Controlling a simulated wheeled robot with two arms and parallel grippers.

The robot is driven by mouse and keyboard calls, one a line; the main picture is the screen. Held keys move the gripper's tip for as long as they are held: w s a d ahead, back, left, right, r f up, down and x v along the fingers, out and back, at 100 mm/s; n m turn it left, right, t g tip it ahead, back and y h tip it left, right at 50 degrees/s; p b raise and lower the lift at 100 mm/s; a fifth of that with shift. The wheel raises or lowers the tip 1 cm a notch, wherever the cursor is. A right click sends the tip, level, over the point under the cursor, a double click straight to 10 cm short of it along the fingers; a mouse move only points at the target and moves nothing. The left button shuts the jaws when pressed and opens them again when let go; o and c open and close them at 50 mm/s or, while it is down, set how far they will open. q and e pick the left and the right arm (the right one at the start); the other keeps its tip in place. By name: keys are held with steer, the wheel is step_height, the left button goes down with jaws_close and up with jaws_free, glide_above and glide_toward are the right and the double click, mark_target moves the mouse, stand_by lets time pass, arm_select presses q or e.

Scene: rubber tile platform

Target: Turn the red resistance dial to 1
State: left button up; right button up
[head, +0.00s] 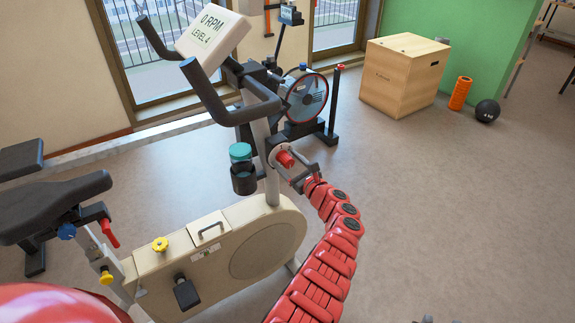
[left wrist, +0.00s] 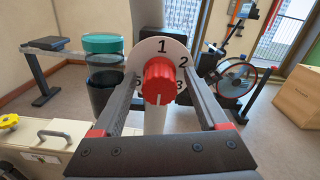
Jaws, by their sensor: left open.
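The red resistance dial (head: 285,159) sits on the exercise bike's post below the handlebars. In the left wrist view the dial (left wrist: 158,82) faces me on a white number plate (left wrist: 163,46); 1 is at the top, 2 and 3 are down the right side, and the lower numbers are partly hidden. The dial's white mark points straight down. My left gripper (head: 297,172) is open, with its fingers (left wrist: 164,76) on either side of the dial; I cannot tell whether they touch it. My right gripper is not in view.
The bike's display (head: 212,34) reads 0 RPM, LEVEL 4. A cup holder with a teal-lidded bottle (head: 240,152) is left of the dial. Handlebars (head: 215,98) rise above it. A wooden box (head: 403,75), orange roller (head: 460,93) and black ball (head: 487,110) stand at the back right.

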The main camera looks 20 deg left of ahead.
arm_select(q)
jaws_close()
stand_by(0.3)
